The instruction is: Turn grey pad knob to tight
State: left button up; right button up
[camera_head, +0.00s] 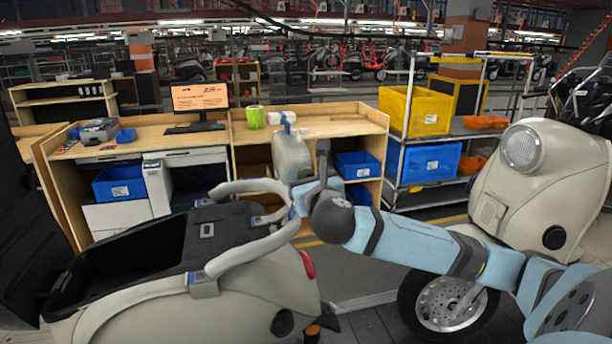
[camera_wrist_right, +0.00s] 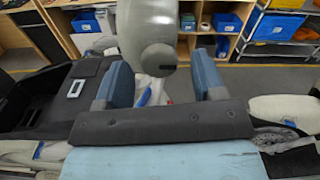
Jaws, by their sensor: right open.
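A rounded grey pad (camera_head: 291,158) stands upright above the rear of the beige scooter body, behind my right gripper. In the right wrist view a grey rounded part, apparently the same pad (camera_wrist_right: 152,22), comes down from the top edge. A round grey knob (camera_wrist_right: 157,60) is at its lower end. My right gripper (camera_wrist_right: 161,88) is open, its two blue-grey fingers to either side below the knob, with no visible grip. In the head view my right gripper (camera_head: 303,190) is partly hidden by its own wrist. The knob's setting cannot be read. My left gripper is not in view.
Another scooter (camera_head: 540,190) stands at right. A wooden workbench (camera_head: 335,122) and a shelf rack with yellow and blue bins (camera_head: 430,163) stand behind.

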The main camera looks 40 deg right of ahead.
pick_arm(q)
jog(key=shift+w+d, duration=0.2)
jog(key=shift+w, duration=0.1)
pick_arm(e)
jog(key=shift+w, duration=0.15)
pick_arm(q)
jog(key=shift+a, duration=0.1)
pick_arm(e)
jog(key=shift+c, duration=1)
jog(key=c, duration=0.7)
